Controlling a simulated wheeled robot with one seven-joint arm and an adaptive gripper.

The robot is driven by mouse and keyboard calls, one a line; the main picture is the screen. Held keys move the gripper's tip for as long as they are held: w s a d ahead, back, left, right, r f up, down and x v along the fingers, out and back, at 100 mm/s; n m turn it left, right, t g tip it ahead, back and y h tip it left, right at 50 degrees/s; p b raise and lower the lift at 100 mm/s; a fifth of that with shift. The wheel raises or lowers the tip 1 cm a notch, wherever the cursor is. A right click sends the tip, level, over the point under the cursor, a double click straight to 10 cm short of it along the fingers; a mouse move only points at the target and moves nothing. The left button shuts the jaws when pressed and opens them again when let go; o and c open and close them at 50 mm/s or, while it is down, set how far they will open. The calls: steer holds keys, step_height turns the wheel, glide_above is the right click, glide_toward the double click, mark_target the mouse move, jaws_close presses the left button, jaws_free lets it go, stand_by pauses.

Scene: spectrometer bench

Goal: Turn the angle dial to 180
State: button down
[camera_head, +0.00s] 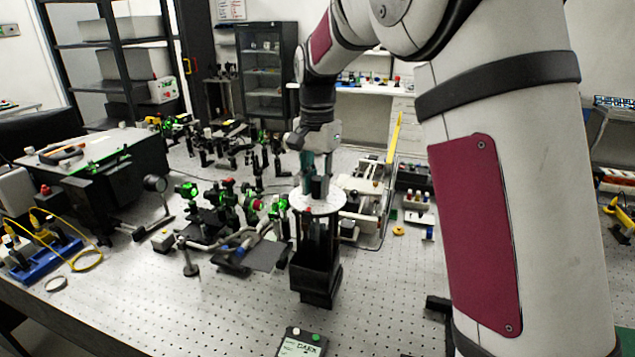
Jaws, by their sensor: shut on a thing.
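The angle dial (333,203) is a white round disc lying flat on top of a dark upright stand (317,278) on the perforated bench. My gripper (318,178) points down from above the disc. It is shut on the dark knob (320,188) at the dial's middle. The fingers and wrist hide part of the knob and disc. The dial's marks are too small to read, so its angle cannot be told. A small red spot shows near the disc's front edge.
A small box with a display (298,347) and buttons sits at the front edge. Optical mounts (230,205) crowd the left of the stand. A pale tray-like fixture (366,190) stands close behind right. Bare perforated bench (390,290) lies to the front right.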

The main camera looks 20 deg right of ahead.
stand_by(0.4)
steer(key=c, duration=1.4)
jaws_free()
steer(key=shift+r, duration=0.15)
step_height(320, 180, up, 12)
